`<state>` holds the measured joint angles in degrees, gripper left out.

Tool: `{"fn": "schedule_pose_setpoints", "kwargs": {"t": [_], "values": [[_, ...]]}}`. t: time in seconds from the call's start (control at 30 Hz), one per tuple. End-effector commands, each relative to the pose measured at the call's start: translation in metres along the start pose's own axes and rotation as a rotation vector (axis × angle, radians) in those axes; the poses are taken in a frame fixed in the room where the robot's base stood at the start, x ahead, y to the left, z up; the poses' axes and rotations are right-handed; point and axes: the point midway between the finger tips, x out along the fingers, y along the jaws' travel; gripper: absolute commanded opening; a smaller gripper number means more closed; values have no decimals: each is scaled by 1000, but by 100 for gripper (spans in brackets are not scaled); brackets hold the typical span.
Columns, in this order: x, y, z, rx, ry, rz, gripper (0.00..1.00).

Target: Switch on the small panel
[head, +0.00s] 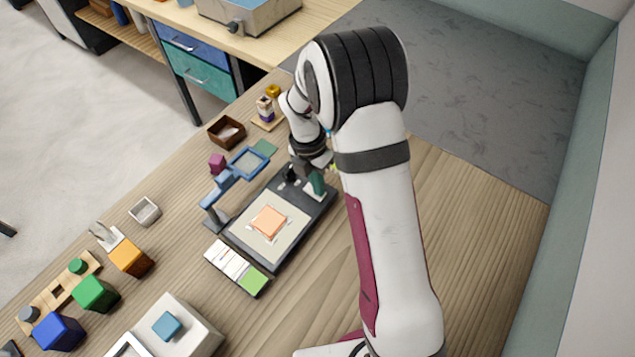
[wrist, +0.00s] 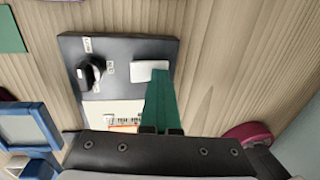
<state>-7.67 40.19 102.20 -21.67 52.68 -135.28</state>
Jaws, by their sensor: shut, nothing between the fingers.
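The small panel is a dark slab (head: 327,201) with a pale plate (head: 244,240) and an orange square (head: 269,221) on it. Its far end shows in the wrist view (wrist: 125,48), with a black knob (wrist: 90,74) between small labels and a white rectangular pad (wrist: 150,71). My gripper (wrist: 161,72) has green fingers, shut together and empty. The fingertips overlap the pad's near right edge in the wrist view; I cannot tell whether they touch it. In the head view my gripper (head: 317,185) is over the slab's far end, and my arm hides part of that area.
A blue-framed magnifier (head: 249,163) stands left of the slab. White and green blocks (head: 238,268) lie at its near edge. The table right of my arm is clear.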

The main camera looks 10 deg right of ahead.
Motion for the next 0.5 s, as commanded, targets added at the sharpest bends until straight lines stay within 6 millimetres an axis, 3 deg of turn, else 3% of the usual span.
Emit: {"fn": "schedule_pose_setpoints", "kwargs": {"t": [0.23, 0.5], "values": [[-2, 14, 0, -5, -2, 5, 0], [-4, 15, 0, -3, -1, 4, 0]]}}
